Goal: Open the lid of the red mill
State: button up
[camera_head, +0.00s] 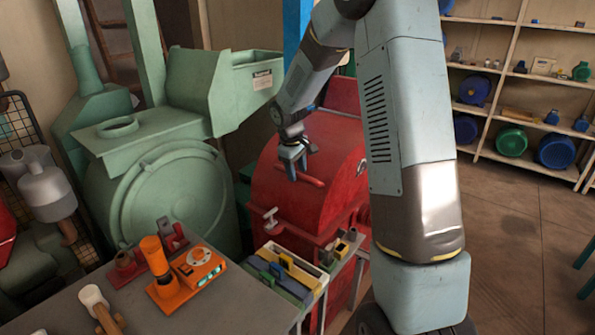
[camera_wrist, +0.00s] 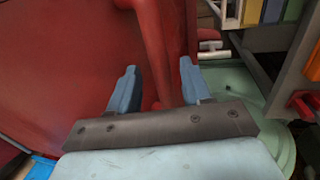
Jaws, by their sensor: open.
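The red mill (camera_head: 312,205) stands in the middle of the head view, with a rounded red lid and a red bar handle (camera_head: 312,181) on its front. A metal T-shaped clamp (camera_head: 270,216) sits lower at its front left. My gripper (camera_head: 292,168) is at the handle, pointing down at the lid. In the wrist view my two blue-grey fingers (camera_wrist: 159,86) are apart, with the red handle (camera_wrist: 158,45) showing between them. I cannot tell whether either finger touches it. The lid is down, and my arm hides part of the mill's right side.
A green machine (camera_head: 165,180) stands left of the mill. A grey table (camera_head: 235,300) in front holds an orange device (camera_head: 190,270) and trays of coloured items (camera_head: 285,272). Shelves (camera_head: 515,80) stand at the back right. Open floor (camera_head: 510,220) lies on the right.

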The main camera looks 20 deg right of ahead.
jog(key=shift+f, duration=0.3)
jog(key=shift+c, duration=0.4)
grip_shut()
